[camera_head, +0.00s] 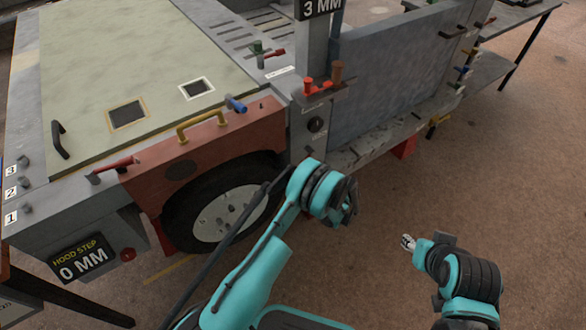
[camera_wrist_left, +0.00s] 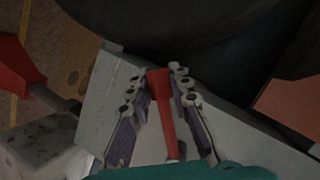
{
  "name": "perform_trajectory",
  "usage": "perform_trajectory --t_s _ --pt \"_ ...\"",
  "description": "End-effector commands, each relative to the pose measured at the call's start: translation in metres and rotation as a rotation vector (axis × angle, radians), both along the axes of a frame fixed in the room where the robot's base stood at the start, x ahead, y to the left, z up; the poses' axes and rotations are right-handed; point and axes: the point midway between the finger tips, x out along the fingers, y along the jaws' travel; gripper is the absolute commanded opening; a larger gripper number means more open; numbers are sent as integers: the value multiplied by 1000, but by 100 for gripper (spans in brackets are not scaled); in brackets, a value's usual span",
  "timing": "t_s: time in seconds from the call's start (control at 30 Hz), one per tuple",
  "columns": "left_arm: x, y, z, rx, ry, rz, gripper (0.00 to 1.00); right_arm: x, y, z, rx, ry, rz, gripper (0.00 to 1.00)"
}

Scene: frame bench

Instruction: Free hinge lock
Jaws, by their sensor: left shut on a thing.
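In the left wrist view, a red-handled lever (camera_wrist_left: 164,115) stands between the two fingers of my left gripper (camera_wrist_left: 160,82), which is shut on it. A pale grey surface lies behind the lever. In the head view, my left wrist is in front of the wheel and the lower end of the grey post, and hides its fingers and the held lever. My right gripper (camera_head: 408,242) hangs over open floor, apart from everything. Its fingers are too small to tell open from shut. I cannot tell which part is the hinge lock.
A pale hood panel (camera_head: 85,65) has a yellow handle (camera_head: 200,124), a red lever (camera_head: 115,168) and a blue lever (camera_head: 236,104) near its edges. Red knobs (camera_head: 318,87) sit on the post bracket. A sign (camera_head: 82,260) reads 0 MM. The floor at right is clear.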

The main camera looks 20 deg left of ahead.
Motion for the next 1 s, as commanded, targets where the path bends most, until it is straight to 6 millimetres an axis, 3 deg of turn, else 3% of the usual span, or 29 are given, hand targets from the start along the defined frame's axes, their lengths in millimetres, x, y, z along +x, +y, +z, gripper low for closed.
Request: perform_trajectory --t_s 0.3,0.33,0.4,0.77,1.0 --pt "1 -1 -2 -14 -19 0 0 0 0 0 0 0 0 40" --pt "1 -1 -2 -14 -19 0 22 0 0 0 0 0 0 40" --pt "1 -1 -2 -14 -19 0 40 0 0 0 0 0 0 40" --pt "0 -4 -1 -14 -18 0 41 0 0 0 0 0 0 40" --pt "-14 -38 14 -14 -18 -4 41 0 0 0 0 0 0 40"
